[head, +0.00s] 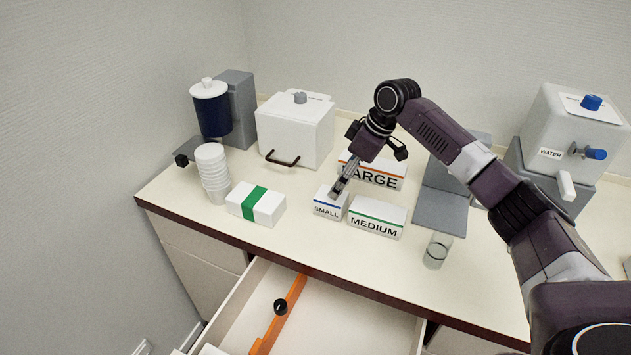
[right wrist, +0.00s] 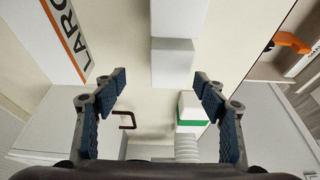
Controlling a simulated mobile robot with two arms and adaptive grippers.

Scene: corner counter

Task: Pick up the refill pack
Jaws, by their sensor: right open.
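The refill pack seems to be the white box with a green band (head: 256,205), lying on the counter between the cup stack and the SMALL box. In the right wrist view my right gripper (right wrist: 160,80) is open, with nothing gripped. Whether its fingers touch the SMALL box is unclear. My left gripper is not in view.
The LARGE box (head: 385,176) and MEDIUM box (head: 377,218) stand close to the gripper. Stacked cups (head: 212,172) stand left of the pack. A glass (head: 437,251) stands near the front edge. An open drawer (head: 335,315) juts out below. A white lidded container (head: 296,130) is behind.

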